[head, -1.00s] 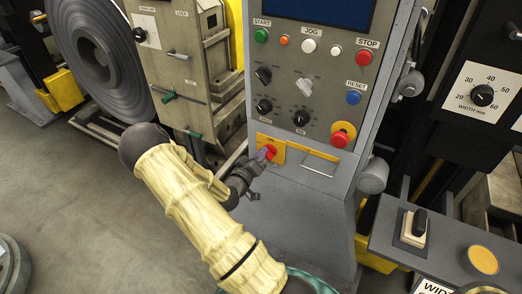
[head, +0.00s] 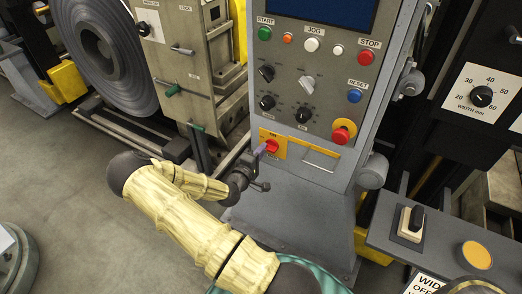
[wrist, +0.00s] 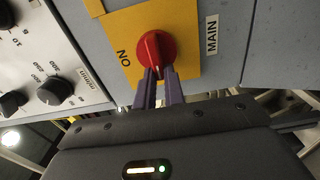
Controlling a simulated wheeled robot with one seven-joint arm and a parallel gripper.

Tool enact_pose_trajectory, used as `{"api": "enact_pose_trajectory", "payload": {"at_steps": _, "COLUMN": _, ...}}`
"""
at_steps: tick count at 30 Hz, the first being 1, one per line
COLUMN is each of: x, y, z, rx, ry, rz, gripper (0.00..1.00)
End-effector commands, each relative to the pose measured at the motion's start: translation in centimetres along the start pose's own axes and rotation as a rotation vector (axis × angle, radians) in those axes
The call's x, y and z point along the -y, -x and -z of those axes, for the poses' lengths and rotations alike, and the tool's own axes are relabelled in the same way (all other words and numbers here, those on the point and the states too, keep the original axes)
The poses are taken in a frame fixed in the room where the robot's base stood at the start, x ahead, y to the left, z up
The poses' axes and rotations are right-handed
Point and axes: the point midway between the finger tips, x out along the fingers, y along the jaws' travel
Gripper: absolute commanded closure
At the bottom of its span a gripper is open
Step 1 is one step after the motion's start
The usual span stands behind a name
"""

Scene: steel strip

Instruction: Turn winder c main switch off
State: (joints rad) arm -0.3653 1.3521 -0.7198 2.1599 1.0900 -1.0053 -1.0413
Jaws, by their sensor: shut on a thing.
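The main switch is a red rotary knob (wrist: 156,50) on a yellow plate (wrist: 188,68), with a label reading MAIN beside the plate and ON printed on it. In the wrist view its raised grip runs roughly up and down the picture, with ON to its left. In the head view the knob (head: 271,146) sits low on the grey console. My gripper (wrist: 158,75) has its two purple fingers closed on the lower end of the grip. In the head view my gripper (head: 260,150) reaches the knob from the left. No OFF marking is readable.
The console panel (head: 320,80) above carries several buttons and dials. A red emergency button (head: 341,135) on yellow stands right of the switch. A coil of steel strip (head: 103,50) stands left. The floor at left is mostly open.

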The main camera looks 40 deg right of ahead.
Motion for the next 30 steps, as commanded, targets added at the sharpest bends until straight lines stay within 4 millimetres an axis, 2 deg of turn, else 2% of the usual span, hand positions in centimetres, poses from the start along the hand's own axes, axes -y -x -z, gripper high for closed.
{"api": "enact_pose_trajectory", "payload": {"at_steps": 14, "x": 0.30, "y": 0.10, "z": -0.09, "rx": 0.002, "ry": 0.026, "rz": 0.007, "gripper": 1.00}}
{"api": "enact_pose_trajectory", "payload": {"at_steps": 15, "x": 0.31, "y": 0.10, "z": -0.09, "rx": 0.002, "ry": 0.026, "rz": 0.007, "gripper": 0.87}}
{"api": "enact_pose_trajectory", "payload": {"at_steps": 18, "x": 0.26, "y": 0.08, "z": -0.08, "rx": 0.002, "ry": 0.025, "rz": 0.006, "gripper": 0.68}}
{"api": "enact_pose_trajectory", "payload": {"at_steps": 30, "x": 0.14, "y": 0.55, "z": 0.06, "rx": -0.001, "ry": 0.023, "rz": 0.003, "gripper": 0.67}}
